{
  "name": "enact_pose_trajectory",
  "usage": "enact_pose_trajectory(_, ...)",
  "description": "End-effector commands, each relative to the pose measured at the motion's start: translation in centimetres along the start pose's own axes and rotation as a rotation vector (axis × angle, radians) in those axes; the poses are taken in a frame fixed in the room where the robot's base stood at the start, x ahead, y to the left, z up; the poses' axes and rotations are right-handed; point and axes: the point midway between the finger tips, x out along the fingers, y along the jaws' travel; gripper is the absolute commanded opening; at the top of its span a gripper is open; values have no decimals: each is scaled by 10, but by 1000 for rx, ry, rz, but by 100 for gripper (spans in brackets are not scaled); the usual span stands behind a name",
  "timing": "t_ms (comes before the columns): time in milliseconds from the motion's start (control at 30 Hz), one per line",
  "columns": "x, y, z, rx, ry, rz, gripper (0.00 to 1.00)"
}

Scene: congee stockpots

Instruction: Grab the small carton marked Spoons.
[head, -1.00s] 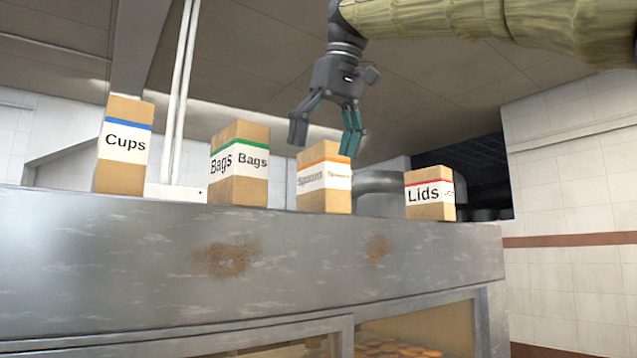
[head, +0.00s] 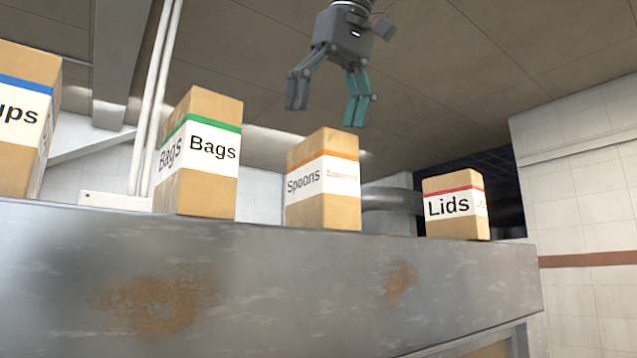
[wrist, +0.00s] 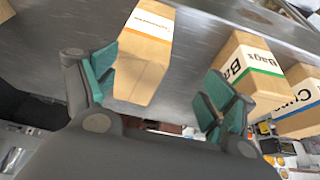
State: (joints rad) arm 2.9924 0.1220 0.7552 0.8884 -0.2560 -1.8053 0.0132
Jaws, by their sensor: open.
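The Spoons carton (head: 324,208) is a small brown box with an orange stripe and a white label. It stands upright on the metal top in the head view, between the Bags and Lids cartons. In the wrist view a carton with an orange stripe, the Spoons carton (wrist: 145,50), shows beyond and between the fingers, nearer the left one. My gripper (head: 326,112) is open and empty, above the Spoons carton in the head view. Its teal-padded fingers also show in the wrist view (wrist: 160,97). I see no contact with the carton.
The Bags carton (head: 203,197) stands left of Spoons, and the Cups carton (head: 20,165) is cut off farther left. The Lids carton (head: 455,224) stands to the right. The metal top's front face (head: 300,285) has rust patches. Gaps separate the cartons.

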Motion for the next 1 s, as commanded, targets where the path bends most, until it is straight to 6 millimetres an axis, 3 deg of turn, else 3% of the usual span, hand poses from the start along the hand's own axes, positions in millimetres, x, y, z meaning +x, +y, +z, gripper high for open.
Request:
enact_pose_trajectory(100, 21, 10, -12, 4, -15, -7, 84)
enact_pose_trajectory(633, 66, 17, -19, 4, -18, -8, 84)
enact_pose_trajectory(1000, 77, 16, -19, 2, -16, -8, 84)
